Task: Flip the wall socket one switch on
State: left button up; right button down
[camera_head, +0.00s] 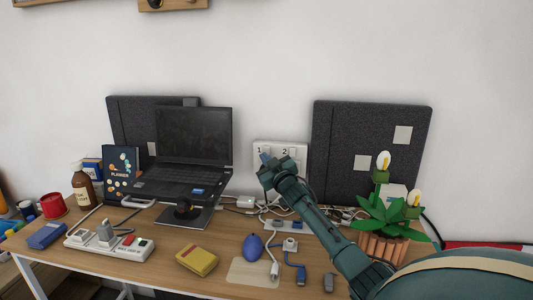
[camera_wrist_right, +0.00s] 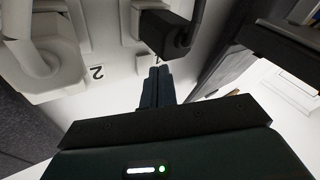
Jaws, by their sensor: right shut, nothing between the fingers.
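The white wall socket (camera_head: 273,146) is on the wall behind the desk, with the labels 1 and 2 on its face. It also shows upside down and close up in the right wrist view (camera_wrist_right: 115,62). There, a black plug (camera_wrist_right: 163,28) sits near my fingertips, and a white plug (camera_wrist_right: 35,55) with its cable is near the label 2. My right gripper (camera_head: 265,158) is shut and empty in front of the socket's label 1 side; its fingers (camera_wrist_right: 157,72) point at the socket. I cannot tell whether they touch it. The state of switch one is not clear. My left gripper is not in view.
A laptop (camera_head: 193,138) on a stand is left of the socket, and a dark speckled panel (camera_head: 360,140) is right of it. A potted plant (camera_head: 385,215) stands near my right arm. A power strip (camera_head: 135,250), yellow box (camera_head: 197,260) and cables are on the desk.

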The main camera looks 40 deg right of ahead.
jog(key=shift+a, duration=0.1)
jog(key=s+a+p, duration=0.3)
jog(key=shift+s+a+r+p, duration=0.1)
jog(key=shift+a+r+p, duration=0.15)
jog(key=shift+a+p, duration=0.1)
dwell(0.3)
dwell(0.5)
